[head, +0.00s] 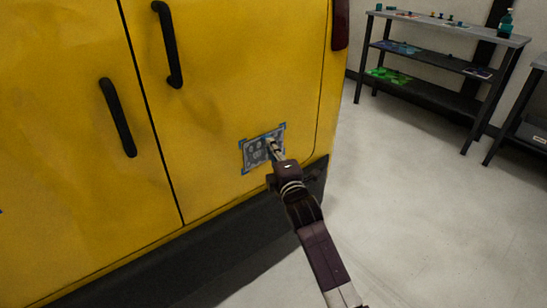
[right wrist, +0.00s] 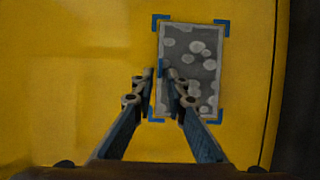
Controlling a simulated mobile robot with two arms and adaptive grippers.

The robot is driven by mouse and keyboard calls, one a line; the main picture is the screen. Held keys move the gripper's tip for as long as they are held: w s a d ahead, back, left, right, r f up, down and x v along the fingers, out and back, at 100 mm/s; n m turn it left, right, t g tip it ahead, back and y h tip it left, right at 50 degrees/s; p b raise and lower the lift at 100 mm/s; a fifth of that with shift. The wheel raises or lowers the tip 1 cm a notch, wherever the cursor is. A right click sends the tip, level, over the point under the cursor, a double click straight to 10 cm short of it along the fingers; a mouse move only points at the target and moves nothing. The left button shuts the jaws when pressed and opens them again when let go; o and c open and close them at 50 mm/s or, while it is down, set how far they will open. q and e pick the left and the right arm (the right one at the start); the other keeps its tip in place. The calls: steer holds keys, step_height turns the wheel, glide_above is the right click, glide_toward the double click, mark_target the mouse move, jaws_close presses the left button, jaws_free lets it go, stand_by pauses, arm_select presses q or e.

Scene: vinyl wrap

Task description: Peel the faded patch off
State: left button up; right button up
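The faded patch (head: 254,155) is a grey rectangle with pale round blotches, low on the yellow vehicle's rear door. Blue marks frame its corners. In the right wrist view the patch (right wrist: 207,75) looks flat on the panel. My right gripper (head: 270,146) is in front of the patch and hides part of it. In the right wrist view its two fingertips (right wrist: 161,77) are a little apart, at the patch's left edge. My left gripper is out of view.
The yellow vehicle (head: 215,90) fills the left, with two black door handles (head: 118,117) and a dark bumper (head: 185,262) below. A grey shelf unit (head: 440,28) stands at the back right. The pale floor (head: 430,210) between is clear.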

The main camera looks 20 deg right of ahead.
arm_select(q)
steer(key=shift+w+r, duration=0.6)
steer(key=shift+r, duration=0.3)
arm_select(e)
steer(key=shift+w, duration=1.9)
jaws_close()
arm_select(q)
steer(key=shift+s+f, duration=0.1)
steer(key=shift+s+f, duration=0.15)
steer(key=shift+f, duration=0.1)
arm_select(e)
steer(key=shift+s+d, duration=0.1)
steer(key=shift+s, duration=0.05)
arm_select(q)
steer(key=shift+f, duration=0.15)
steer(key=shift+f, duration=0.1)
arm_select(e)
steer(key=shift+s, duration=0.1)
